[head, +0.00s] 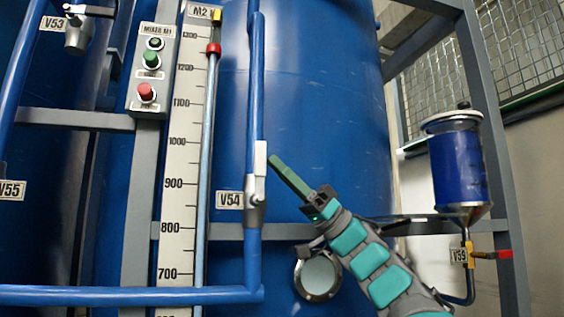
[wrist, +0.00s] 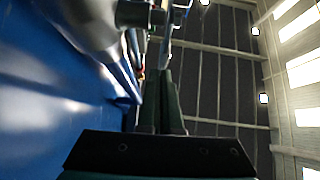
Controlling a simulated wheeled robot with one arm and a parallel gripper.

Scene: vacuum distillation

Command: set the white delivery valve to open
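A valve with a white lever (head: 260,160) sits on the vertical blue pipe, beside the V54 label. Its lever stands upright, in line with the pipe, above a grey valve body (head: 255,190). My gripper (head: 273,160) is just right of the lever, its green fingers pointing up and left; they appear apart from the lever. In the wrist view the fingers (wrist: 160,100) lie together with nothing seen between them. Blurred grey metal parts show beyond the tips there; I cannot tell which part is the lever. Another white-levered valve (head: 78,32), by the V53 label, is at upper left.
A blue tank (head: 320,120) fills the background. A level scale (head: 180,150) and a button box (head: 152,70) are to the left. A horizontal blue pipe (head: 130,295) runs below. A red-handled valve (head: 490,254) labelled V59 is at right, under a small vessel (head: 458,165).

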